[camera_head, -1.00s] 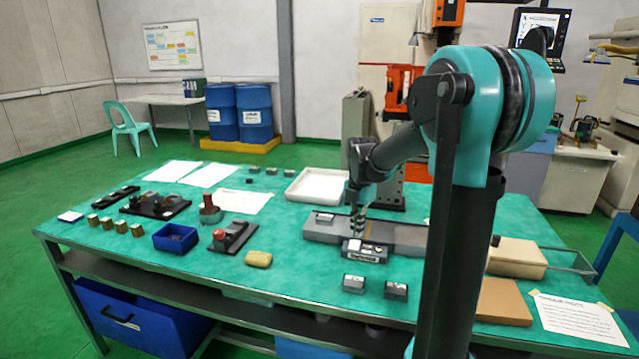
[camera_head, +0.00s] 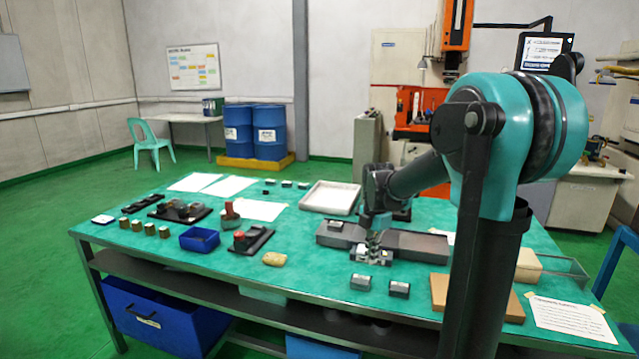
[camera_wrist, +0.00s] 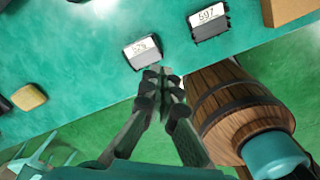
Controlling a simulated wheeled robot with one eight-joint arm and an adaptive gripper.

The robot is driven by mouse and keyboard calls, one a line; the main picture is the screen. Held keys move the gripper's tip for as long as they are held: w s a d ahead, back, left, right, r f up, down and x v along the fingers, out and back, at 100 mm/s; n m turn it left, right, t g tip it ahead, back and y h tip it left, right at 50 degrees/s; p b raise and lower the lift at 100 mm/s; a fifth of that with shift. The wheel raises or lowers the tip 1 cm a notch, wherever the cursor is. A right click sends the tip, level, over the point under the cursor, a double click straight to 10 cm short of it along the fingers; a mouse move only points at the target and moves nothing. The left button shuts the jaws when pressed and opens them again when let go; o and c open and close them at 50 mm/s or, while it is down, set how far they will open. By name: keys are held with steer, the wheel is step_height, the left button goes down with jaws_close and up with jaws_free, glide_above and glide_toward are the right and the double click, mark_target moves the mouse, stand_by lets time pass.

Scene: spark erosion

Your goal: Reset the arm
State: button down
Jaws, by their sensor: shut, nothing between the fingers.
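My gripper (camera_head: 374,243) hangs at the end of my bent arm over the near middle of the green table (camera_head: 300,277). Its fingers are shut with nothing between them. In the head view it overlaps a small labelled fixture block (camera_head: 366,257) by the grey bar (camera_head: 420,245), partly hiding it; I cannot tell whether they touch. In the wrist view, my gripper's fingertips (camera_wrist: 161,78) lie together just below a labelled grey block (camera_wrist: 142,52). A second block (camera_wrist: 208,24), marked 597, lies up and to the right.
A blue bin (camera_head: 200,239), a yellow sponge (camera_head: 275,259) and several brass blocks stand left on the table. A white tray (camera_head: 331,198) is behind. A brown board (camera_head: 440,288) and a clear tray (camera_head: 565,268) lie near my arm. The floor at left is open.

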steer(key=s+d+f+m+t, duration=0.2)
steer(key=s+f+m, duration=0.3)
steer(key=s+m, duration=0.5)
steer(key=s+d+f+m+t, duration=0.1)
steer(key=s+f+m, duration=0.4)
steer(key=s+m, duration=0.5)
steer(key=m+t, duration=0.1)
steer(key=m, duration=0.3)
steer(key=shift+s+d+f+m, duration=0.25)
steer(key=shift+s+d+m, duration=0.05)
steer(key=shift+d+m, duration=0.1)
